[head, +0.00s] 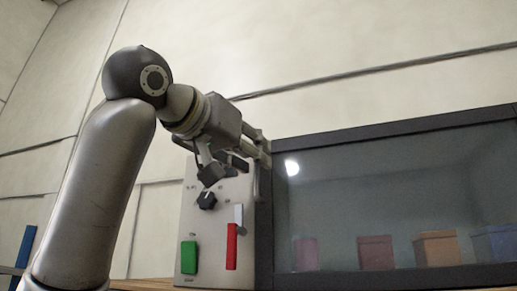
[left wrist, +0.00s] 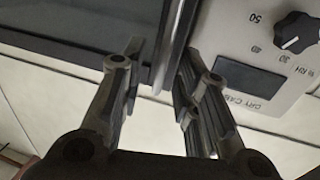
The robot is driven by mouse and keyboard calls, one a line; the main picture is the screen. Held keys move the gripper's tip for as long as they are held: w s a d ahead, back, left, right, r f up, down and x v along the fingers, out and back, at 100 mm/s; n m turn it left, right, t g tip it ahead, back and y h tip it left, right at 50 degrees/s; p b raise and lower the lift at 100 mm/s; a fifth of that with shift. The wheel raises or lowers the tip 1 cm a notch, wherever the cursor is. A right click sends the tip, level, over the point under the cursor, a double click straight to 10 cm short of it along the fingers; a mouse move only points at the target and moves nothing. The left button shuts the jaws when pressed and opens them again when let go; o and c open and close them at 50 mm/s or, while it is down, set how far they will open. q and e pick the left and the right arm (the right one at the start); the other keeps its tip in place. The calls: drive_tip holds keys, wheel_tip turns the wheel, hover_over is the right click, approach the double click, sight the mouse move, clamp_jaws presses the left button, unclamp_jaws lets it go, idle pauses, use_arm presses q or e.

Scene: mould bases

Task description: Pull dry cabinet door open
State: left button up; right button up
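The dry cabinet has a dark-framed glass door (head: 390,195) on the right in the head view, and it looks closed. My left gripper (head: 252,150) is at the door's upper left edge, beside the panel. In the left wrist view my left gripper (left wrist: 162,58) is open, with one finger on each side of a thin metallic upright bar (left wrist: 167,50) along the door's edge. Contact between the fingers and the bar cannot be told. The dark door frame (left wrist: 80,30) fills the upper left there. My right gripper is not in view.
A light control panel (head: 207,225) with a black knob (head: 207,201), a green block (head: 189,257) and a red bar (head: 232,246) adjoins the door's left side. Several coloured boxes stand behind the glass, including an orange one (head: 438,249). A blue object (head: 25,247) is at the far left.

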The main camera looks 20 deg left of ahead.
use_arm(q)
drive_tip(key=p+x, duration=0.1)
drive_tip(key=x, duration=0.1)
drive_tip(key=shift+w, duration=0.35)
drive_tip(key=shift+c, duration=1.5)
clamp_jaws()
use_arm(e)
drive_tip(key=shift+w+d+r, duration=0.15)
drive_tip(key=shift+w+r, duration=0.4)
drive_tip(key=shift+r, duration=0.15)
